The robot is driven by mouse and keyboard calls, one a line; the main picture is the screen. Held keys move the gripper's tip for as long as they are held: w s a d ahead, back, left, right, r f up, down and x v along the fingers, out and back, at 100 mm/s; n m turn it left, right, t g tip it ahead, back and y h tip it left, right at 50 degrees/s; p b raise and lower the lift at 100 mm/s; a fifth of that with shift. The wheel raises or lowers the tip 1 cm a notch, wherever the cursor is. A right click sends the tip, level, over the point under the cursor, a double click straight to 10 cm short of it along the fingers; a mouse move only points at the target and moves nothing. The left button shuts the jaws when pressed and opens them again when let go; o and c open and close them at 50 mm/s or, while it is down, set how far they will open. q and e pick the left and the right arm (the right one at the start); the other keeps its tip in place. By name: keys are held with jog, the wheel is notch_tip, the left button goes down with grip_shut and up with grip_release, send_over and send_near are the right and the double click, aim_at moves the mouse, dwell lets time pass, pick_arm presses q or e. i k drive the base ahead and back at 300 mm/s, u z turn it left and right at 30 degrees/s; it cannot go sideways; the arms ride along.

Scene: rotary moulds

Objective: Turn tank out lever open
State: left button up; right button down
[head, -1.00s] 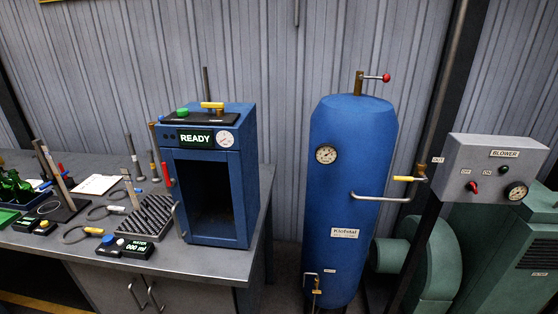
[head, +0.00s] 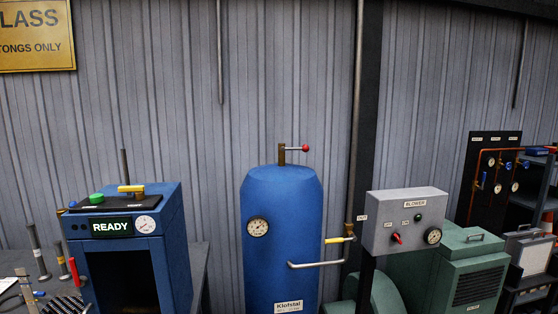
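The blue tank (head: 283,215) stands upright in the middle of the head view, its lower part cut off by the bottom edge. A dial gauge (head: 257,227) and a white label (head: 288,306) are on its front. A yellow-handled lever (head: 337,240) sits at the tank's right side, roughly horizontal, by a brass valve at the foot of a vertical pipe. Neither of my grippers shows.
A grey blower box (head: 402,220) stands close to the right of the yellow lever, with a green blower cabinet (head: 467,270) behind it. A blue oven (head: 128,235) reading READY is on the bench at left. A black panel with copper pipes (head: 493,180) is far right.

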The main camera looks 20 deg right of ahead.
aim_at(340, 240)
jog(key=k, duration=0.5)
jog(key=z, duration=1.15)
jog(key=i, duration=0.65)
jog(key=u, duration=0.45)
